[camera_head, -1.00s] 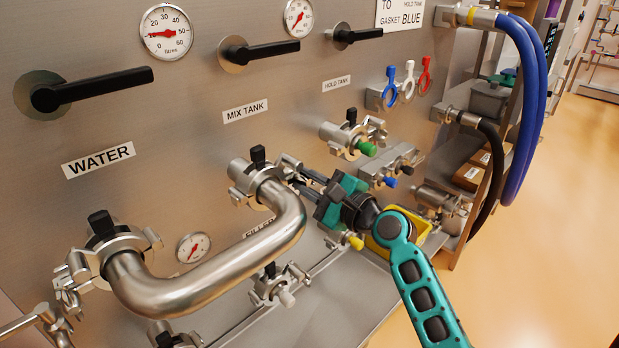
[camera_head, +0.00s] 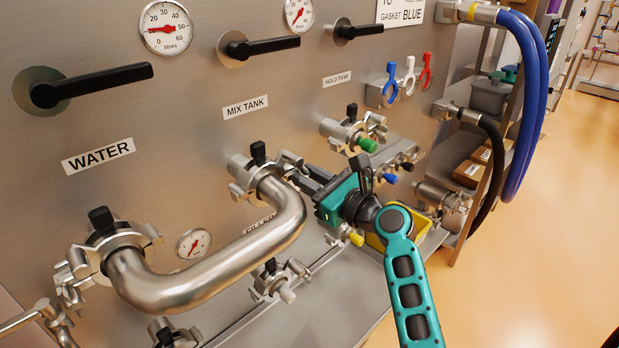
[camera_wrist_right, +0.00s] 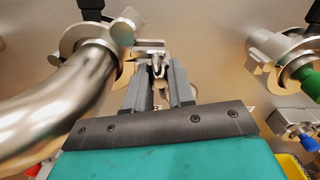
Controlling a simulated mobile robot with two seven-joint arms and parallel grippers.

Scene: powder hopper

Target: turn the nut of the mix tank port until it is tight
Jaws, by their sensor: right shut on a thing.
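The mix tank port (camera_head: 245,175) is on the steel panel below the MIX TANK label, with a clamp around it and a black knob on top. A bent steel pipe (camera_head: 215,262) joins it to the water port (camera_head: 112,245). The nut (camera_wrist_right: 158,68) of the mix tank port's clamp is at the clamp's right side, between my finger tips in the right wrist view. My right gripper (camera_head: 303,178) comes from the right and is shut on the nut; the fingers partly hide it in the head view. My left gripper is not in view.
The hold tank port (camera_head: 345,132) with a green-tipped part is to the right. A small manifold with a blue knob (camera_head: 390,179) and a yellow bin (camera_head: 415,233) lie near my right gripper. Black lever handles (camera_head: 262,48) stick out above. Blue hoses (camera_head: 530,90) hang at the right.

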